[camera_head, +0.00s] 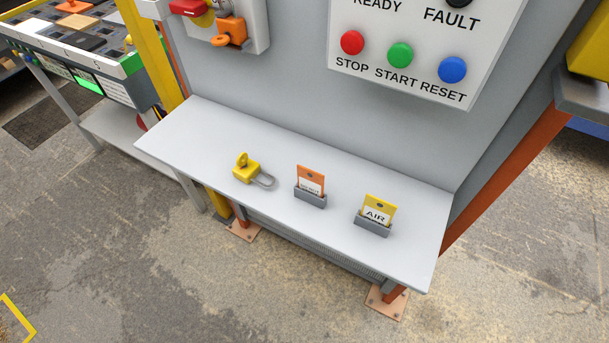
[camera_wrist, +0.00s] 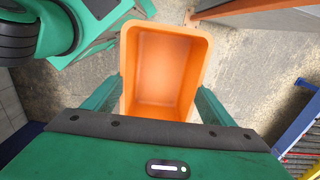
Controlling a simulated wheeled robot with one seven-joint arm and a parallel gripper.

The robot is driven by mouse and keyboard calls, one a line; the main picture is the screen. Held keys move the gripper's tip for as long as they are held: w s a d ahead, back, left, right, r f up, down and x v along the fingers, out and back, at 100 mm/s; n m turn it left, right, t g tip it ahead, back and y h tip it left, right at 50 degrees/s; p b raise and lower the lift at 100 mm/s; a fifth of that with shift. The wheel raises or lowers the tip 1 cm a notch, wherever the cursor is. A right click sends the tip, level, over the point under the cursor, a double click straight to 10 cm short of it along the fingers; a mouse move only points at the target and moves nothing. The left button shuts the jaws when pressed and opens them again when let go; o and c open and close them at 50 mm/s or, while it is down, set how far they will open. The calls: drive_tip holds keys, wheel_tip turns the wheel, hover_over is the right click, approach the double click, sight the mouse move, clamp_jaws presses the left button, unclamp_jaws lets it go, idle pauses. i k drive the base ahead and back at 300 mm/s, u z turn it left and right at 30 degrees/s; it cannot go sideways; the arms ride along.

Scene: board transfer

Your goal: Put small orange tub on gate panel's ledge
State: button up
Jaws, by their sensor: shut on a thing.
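The small orange tub (camera_wrist: 165,68) is in the wrist view, open side toward the camera, and looks empty inside. My gripper (camera_wrist: 160,95) is shut on the tub, with one green finger against each side wall. The tub is held above the concrete floor. The gate panel's ledge (camera_head: 210,140) is a light grey shelf below the panel in the head view. Neither my gripper nor the tub shows in the head view.
On the ledge are a yellow padlock (camera_head: 248,170), an orange tag in a grey holder (camera_head: 310,186) and a yellow AIR tag in a holder (camera_head: 375,216). The ledge's left end is bare. Above are STOP, START and RESET buttons (camera_head: 400,55) and an orange padlock (camera_head: 231,31).

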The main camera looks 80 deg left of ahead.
sight(188, 143)
drive_tip(key=u, duration=0.05)
drive_tip(key=k, duration=0.6)
drive_tip(key=u, duration=2.05)
drive_tip(key=i, duration=0.5)
drive_tip(key=u, duration=0.1)
